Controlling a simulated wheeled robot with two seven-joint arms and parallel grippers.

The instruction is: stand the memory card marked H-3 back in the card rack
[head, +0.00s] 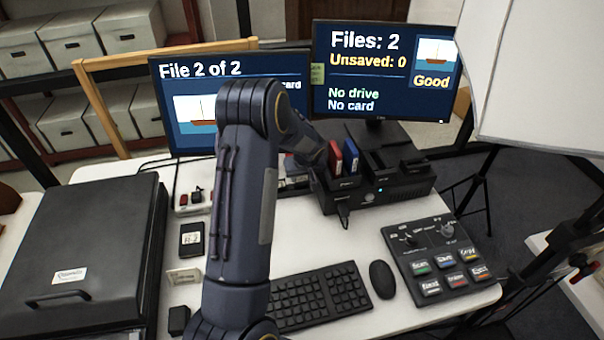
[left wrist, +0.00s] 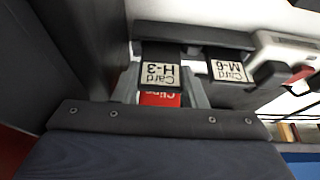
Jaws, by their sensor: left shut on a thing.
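I cannot tell whether H-3 is fully seated in the rack. In the head view my left arm hides the card, most of the rack and the fingertips. My right gripper is not in view.
A black dock (head: 385,188) holds a red drive (head: 335,160) and a blue drive (head: 350,158). A black card with a white label (head: 191,240) lies on the white table (head: 385,325). A keyboard (head: 318,298), mouse (head: 382,279) and button panel (head: 440,260) stand in front.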

